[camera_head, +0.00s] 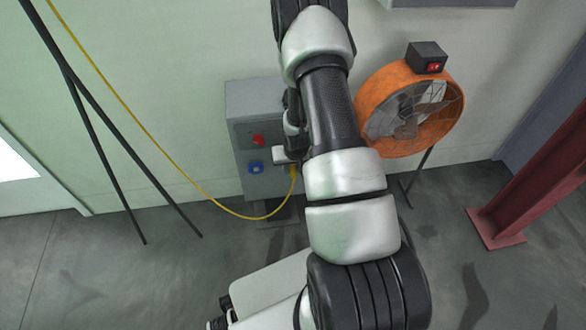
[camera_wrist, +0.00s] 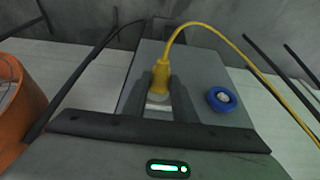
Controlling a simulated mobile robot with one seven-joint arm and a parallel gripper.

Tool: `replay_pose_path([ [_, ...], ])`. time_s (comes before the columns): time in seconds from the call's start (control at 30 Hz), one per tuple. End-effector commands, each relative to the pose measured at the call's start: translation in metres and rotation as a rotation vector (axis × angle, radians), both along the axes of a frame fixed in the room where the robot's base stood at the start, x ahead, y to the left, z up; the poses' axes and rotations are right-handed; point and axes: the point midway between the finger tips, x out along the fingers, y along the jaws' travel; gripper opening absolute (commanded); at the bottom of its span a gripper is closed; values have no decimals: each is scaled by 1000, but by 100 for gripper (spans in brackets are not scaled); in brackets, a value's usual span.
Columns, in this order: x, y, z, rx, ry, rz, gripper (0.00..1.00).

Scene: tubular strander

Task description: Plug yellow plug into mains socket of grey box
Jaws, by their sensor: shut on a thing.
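The grey box (camera_head: 254,100) stands against the wall, with a red knob (camera_head: 257,140) and a blue round socket (camera_head: 256,168) on its front. The socket also shows in the wrist view (camera_wrist: 222,99), right of my fingers. My gripper (camera_wrist: 160,88) is shut on the yellow plug (camera_wrist: 161,74), whose cable bends away to the right. In the head view the plug (camera_head: 293,171) is in front of the box's right part, right of the blue socket. A pale patch shows below the plug between the fingers. I cannot tell whether plug and box touch. My arm hides the box's right side.
The yellow cable (camera_head: 150,133) hangs in a loop from upper left, passing dark stand legs (camera_head: 100,150). An orange fan (camera_head: 415,110) stands close on the right. A red steel post (camera_head: 525,185) is farther right.

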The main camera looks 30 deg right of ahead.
Motion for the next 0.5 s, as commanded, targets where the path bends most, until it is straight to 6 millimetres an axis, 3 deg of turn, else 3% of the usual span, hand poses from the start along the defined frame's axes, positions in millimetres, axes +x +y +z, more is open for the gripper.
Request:
replay_pose_path([
  [0.43,11,-3,0,0,-1,0,2],
  [0.47,11,-3,0,0,0,0,28],
  [0.5,11,-3,0,0,0,0,35],
])
